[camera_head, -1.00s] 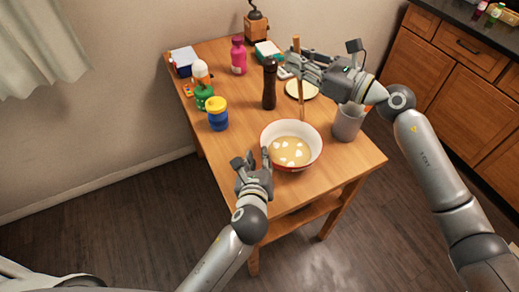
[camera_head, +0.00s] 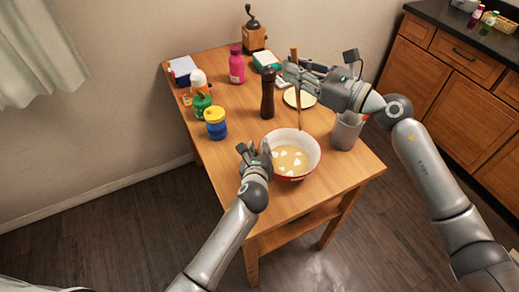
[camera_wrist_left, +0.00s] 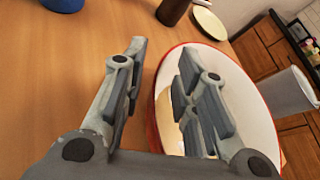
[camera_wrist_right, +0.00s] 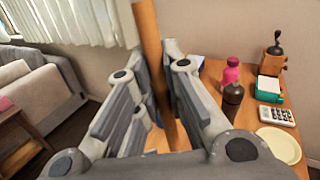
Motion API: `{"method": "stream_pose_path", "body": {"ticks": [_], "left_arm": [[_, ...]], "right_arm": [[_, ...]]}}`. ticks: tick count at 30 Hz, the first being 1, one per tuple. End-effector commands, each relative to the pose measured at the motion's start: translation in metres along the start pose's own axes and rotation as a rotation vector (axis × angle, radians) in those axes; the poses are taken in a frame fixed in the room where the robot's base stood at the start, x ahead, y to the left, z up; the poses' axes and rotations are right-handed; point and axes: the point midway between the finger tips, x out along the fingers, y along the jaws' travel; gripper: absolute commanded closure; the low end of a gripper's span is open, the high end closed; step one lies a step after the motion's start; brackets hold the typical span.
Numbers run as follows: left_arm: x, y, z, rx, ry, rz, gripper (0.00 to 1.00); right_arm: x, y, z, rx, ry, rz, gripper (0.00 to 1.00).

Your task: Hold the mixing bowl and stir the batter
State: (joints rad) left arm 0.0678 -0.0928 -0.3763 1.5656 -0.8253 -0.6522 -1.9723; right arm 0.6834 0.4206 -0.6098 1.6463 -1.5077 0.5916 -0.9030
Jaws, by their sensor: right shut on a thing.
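The mixing bowl (camera_head: 316,161), white inside with a red rim, stands near the table's front and holds pale batter (camera_head: 288,163) with white lumps. My left gripper (camera_head: 253,147) is open at the bowl's left side. In the left wrist view the bowl's red rim (camera_wrist_left: 155,104) runs between its spread fingers, with the right finger over the inside. My right gripper (camera_head: 290,69) is shut on an upright wooden stick-like utensil (camera_head: 301,108). The utensil also shows in the right wrist view (camera_wrist_right: 150,45). Its lower end is near the bowl's back rim; I cannot tell whether it is inside.
A grey cup (camera_head: 346,131) stands right of the bowl, and a dark pepper mill (camera_head: 268,94) behind it. A yellow-lidded blue jar (camera_head: 216,126) stands to the left. A pale plate (camera_head: 298,99) lies behind. The table is clear at the right front.

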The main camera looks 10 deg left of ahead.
Motion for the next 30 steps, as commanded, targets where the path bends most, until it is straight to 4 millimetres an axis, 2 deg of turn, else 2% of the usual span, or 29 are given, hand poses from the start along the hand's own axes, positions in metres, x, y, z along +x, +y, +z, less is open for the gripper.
{"method": "stream_pose_path", "body": {"ticks": [4, 10, 30], "left_arm": [[-0.0002, 0.0000, -0.0001, 0.000, 0.000, 0.000, 0.75], [-0.0003, 0.0000, -0.0003, 0.000, 0.001, 0.000, 1.00], [-0.0004, 0.0001, -0.0005, 0.000, 0.001, 0.000, 1.00]], "right_arm": [[0.0000, 0.0000, 0.0002, 0.000, 0.000, 0.000, 1.00], [0.0000, 0.0000, 0.0002, 0.000, 0.000, 0.000, 1.00], [0.0000, 0.0000, 0.0002, 0.000, 0.000, 0.000, 1.00]]}}
